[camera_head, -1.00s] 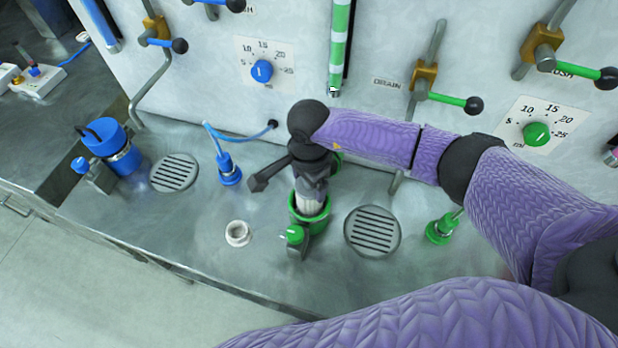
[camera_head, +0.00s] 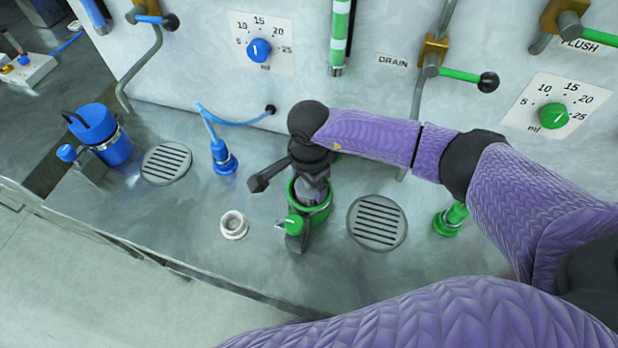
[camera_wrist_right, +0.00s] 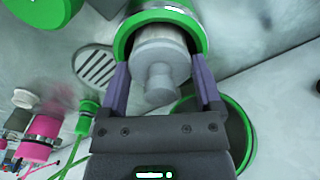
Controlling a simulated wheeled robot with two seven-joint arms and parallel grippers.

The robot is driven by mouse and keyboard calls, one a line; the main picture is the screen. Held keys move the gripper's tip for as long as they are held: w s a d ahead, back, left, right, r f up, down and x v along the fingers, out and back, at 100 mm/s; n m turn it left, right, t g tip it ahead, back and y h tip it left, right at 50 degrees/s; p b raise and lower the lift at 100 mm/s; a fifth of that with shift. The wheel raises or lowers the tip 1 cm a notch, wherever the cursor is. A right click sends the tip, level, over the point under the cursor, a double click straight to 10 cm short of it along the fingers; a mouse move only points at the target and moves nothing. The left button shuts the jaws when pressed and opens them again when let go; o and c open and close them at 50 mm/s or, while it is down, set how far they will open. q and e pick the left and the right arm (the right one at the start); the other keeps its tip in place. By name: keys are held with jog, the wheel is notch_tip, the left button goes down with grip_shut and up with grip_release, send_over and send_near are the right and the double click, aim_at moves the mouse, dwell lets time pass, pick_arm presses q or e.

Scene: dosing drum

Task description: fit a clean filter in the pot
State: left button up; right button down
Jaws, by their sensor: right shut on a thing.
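The green-rimmed pot (camera_head: 318,213) stands on the steel deck, with a green-knobbed clamp (camera_head: 293,225) on its front side. My right gripper (camera_head: 311,182) points down over the pot. The filter's body is inside the pot's green rim (camera_wrist_right: 201,30) in the right wrist view. Whether it touches the bottom is hidden. A second green ring with a hollow inside (camera_wrist_right: 243,122), perhaps the lid, lies beside the pot on the wall side. My left gripper is out of view.
A small white ring-shaped piece (camera_head: 233,225) sits left of the pot. A round drain grate (camera_head: 377,222) lies right, with a green fitting (camera_head: 450,220) beyond. A blue pot (camera_head: 103,135) and blue fitting (camera_head: 223,158) stand left. The wall panel rises close behind.

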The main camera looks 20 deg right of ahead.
jog(key=shift+f, duration=0.4)
jog(key=shift+r, duration=0.1)
grip_release()
